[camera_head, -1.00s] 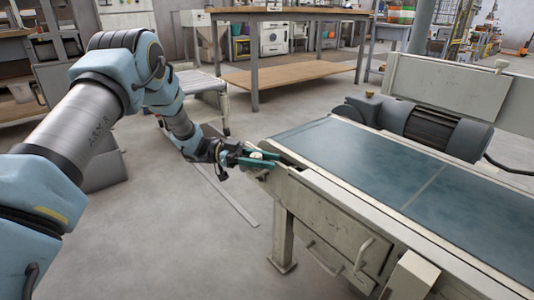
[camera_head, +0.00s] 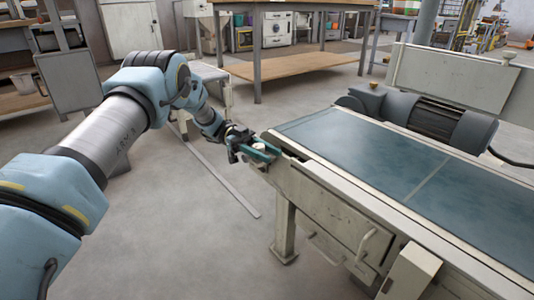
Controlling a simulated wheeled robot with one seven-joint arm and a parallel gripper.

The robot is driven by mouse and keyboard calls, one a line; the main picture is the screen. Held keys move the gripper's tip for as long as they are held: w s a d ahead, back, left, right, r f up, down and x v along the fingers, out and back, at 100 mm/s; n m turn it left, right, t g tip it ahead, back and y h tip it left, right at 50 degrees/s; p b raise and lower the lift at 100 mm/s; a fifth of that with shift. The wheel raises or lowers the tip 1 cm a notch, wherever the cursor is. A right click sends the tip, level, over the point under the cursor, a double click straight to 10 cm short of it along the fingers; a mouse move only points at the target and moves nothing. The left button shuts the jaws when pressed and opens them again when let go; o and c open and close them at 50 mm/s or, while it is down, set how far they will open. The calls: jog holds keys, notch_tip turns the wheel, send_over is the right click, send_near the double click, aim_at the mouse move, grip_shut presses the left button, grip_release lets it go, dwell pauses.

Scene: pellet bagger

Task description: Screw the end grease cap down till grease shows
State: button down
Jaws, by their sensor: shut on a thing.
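The end grease cap (camera_head: 259,147) is a small pale knob at the near left end of the conveyor. My gripper (camera_head: 258,152) has its teal fingers on either side of the cap and is shut on it. The fingers hide most of the cap's sides, and only its pale top shows. The cap is too small here to tell its thread, or whether any grease is at it. The conveyor (camera_head: 335,188) carries a blue-green belt.
A grey motor (camera_head: 425,117) stands at the belt's far side. A drawer front with a handle (camera_head: 370,243) is on the conveyor's near side. The floor (camera_head: 200,240) left of the conveyor is mostly clear.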

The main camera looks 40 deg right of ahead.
jog(key=shift+s, duration=0.1)
jog(key=shift+c, duration=2.2)
grip_release()
jog(key=w+a+b, duration=0.1)
jog(key=w+b, duration=0.9)
jog(key=shift+w, duration=0.35)
jog(key=shift+a, duration=0.1)
jog(key=shift+r, duration=0.1)
